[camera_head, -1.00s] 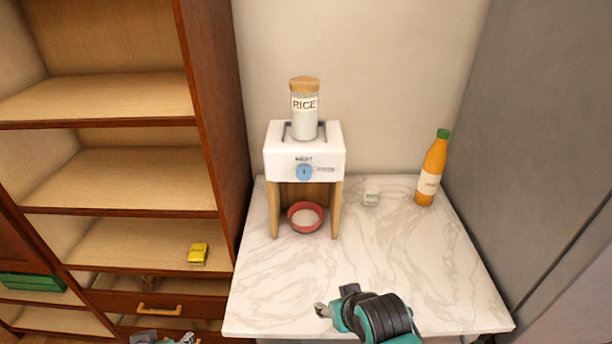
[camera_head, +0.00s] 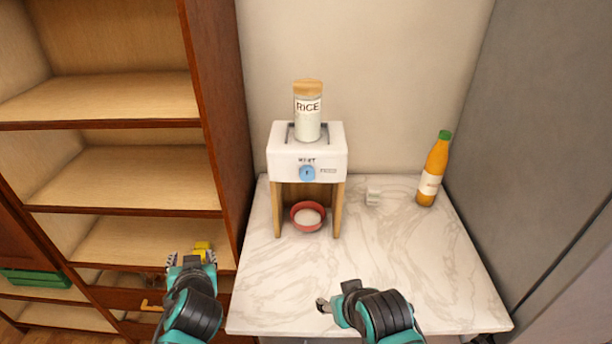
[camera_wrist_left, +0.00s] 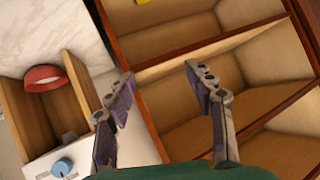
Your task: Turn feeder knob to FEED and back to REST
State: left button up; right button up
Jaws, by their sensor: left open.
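The feeder (camera_head: 290,161) is a white box on wooden legs, standing on the marble counter. Its round blue knob (camera_head: 307,173) is on the front face, with the REST label above it and the FEED label to its right. The knob also shows at the lower left of the left wrist view (camera_wrist_left: 62,167). A rice jar (camera_head: 307,122) stands on top, and a red bowl (camera_head: 308,228) sits below. My left gripper (camera_head: 191,257) is open and empty, left of the counter and away from the knob. My right gripper (camera_head: 322,305) is over the counter's front; its jaw state is unclear.
An orange bottle (camera_head: 433,172) stands at the counter's right. The marble counter (camera_head: 420,262) is mostly clear at front right.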

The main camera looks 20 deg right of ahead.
pick_arm(q)
jog(key=w+d+r+m+t+h, duration=0.1)
jog(key=w+d+r+t, duration=0.15)
jog(key=d, duration=0.45)
jog(key=w+d+r+m+t+h, duration=0.1)
jog(key=w+d+r, duration=0.2)
jog(key=d, duration=0.3)
jog(key=m+t+h+p, duration=0.1)
jog(key=m+t+h, duration=0.15)
jog(key=h, duration=0.25)
send_near(307, 177)
jog(key=w, duration=0.2)
jog(key=shift+m, duration=0.35)
jog(key=x, duration=0.6)
jog(key=shift+w+d+r+b, duration=0.1)
jog(key=shift+w+d+b, duration=0.2)
jog(key=shift+d+b, duration=0.1)
jog(key=c, duration=1.2)
